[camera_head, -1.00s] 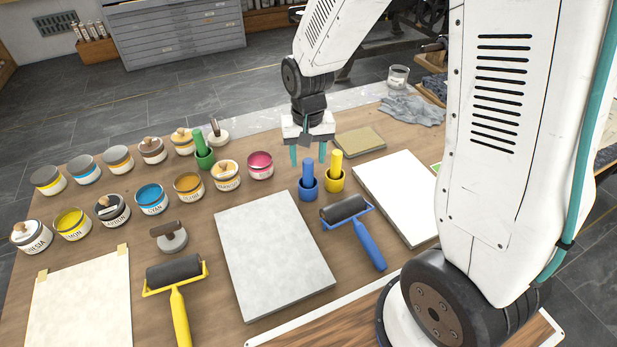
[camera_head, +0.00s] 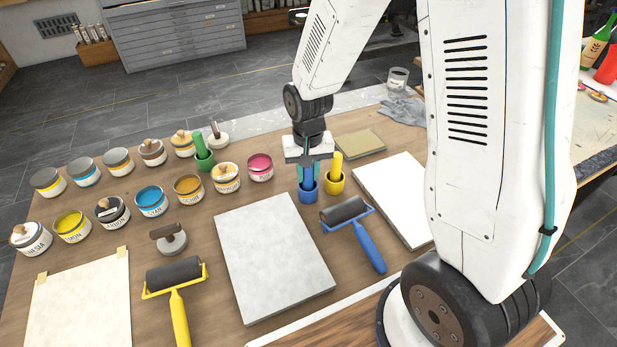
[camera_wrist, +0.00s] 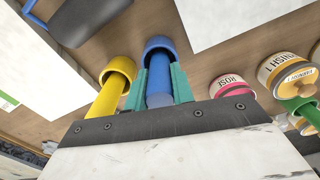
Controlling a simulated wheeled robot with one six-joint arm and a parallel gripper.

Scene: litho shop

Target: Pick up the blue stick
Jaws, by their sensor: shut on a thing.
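The blue stick (camera_wrist: 158,75) stands in a small blue cup (camera_head: 309,193) on the bench. My gripper (camera_head: 308,175) is directly above that cup, with its teal fingers on either side of the stick. In the wrist view, the teal fingers (camera_wrist: 159,84) are closed on the stick, and its lower part is still inside the cup. In the head view the gripper hides most of the stick.
A yellow stick in a yellow cup (camera_head: 335,183) stands close on the right. A pink tin (camera_head: 260,168) is to the left. A blue-handled roller (camera_head: 345,210) and a grey slab (camera_head: 272,260) lie in front. A green stick (camera_head: 201,147) stands further left.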

